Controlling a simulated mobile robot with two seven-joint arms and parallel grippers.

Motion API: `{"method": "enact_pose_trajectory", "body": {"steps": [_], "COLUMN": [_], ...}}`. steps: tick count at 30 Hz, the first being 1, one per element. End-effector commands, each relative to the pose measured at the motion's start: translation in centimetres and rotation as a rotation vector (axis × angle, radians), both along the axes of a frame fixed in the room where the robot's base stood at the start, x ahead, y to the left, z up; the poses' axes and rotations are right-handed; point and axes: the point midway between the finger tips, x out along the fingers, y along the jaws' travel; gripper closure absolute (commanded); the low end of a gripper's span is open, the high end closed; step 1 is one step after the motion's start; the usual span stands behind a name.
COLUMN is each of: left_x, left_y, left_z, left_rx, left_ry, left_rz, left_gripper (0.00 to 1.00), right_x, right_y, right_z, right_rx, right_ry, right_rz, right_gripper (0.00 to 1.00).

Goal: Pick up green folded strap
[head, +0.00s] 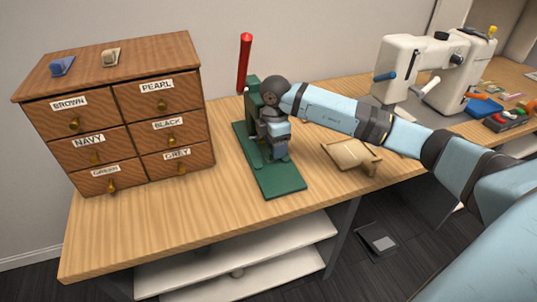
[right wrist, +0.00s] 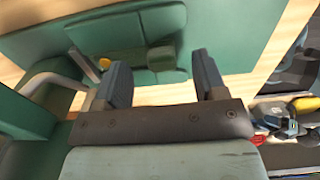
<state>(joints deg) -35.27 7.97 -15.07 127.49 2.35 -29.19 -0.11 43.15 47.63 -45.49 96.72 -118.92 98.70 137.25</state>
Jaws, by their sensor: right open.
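In the right wrist view a darker green, layered shape (right wrist: 130,32) lies on the paler green base plate (right wrist: 225,30); it looks like the folded strap, but I cannot be sure of its outline. My right gripper (right wrist: 160,66) is open, its two dark fingers apart, with the lower end of this shape showing between and beyond them. In the head view my right gripper (head: 280,153) points down over the green base (head: 281,184) of a press-like stand, beside its upright. The strap is hidden or indistinct there. My left gripper is not in view.
The stand has a tall red handle (head: 244,62). A wooden drawer cabinet (head: 130,122) with labelled drawers stands to the left. A white sewing machine (head: 420,62) stands at the right. The table's front left is clear.

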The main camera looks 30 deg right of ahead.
Motion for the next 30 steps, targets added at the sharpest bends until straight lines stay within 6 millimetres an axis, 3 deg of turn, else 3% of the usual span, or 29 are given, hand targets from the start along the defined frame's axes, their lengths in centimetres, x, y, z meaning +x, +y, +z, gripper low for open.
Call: {"method": "enact_pose_trajectory", "body": {"steps": [3,11,18,20,30], "left_x": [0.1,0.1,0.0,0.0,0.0], "left_y": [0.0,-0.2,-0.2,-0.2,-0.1], "left_z": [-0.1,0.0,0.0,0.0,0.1], "left_rx": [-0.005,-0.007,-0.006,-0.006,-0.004], "left_ry": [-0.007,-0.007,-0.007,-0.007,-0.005], "left_rz": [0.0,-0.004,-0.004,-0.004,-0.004], "left_gripper": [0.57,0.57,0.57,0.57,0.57], "right_x": [-0.1,0.0,0.0,0.0,0.0], "right_y": [0.0,0.0,0.0,0.0,0.0], "right_z": [-2.0,-2.3,-2.3,-2.3,-1.7], "right_rx": [0.0,0.0,0.0,0.0,0.0], "right_ry": [0.004,0.001,0.001,0.001,0.0], "right_rz": [0.0,0.0,0.0,0.0,0.0], "right_gripper": [0.35,0.35,0.88,0.92,0.92]}}
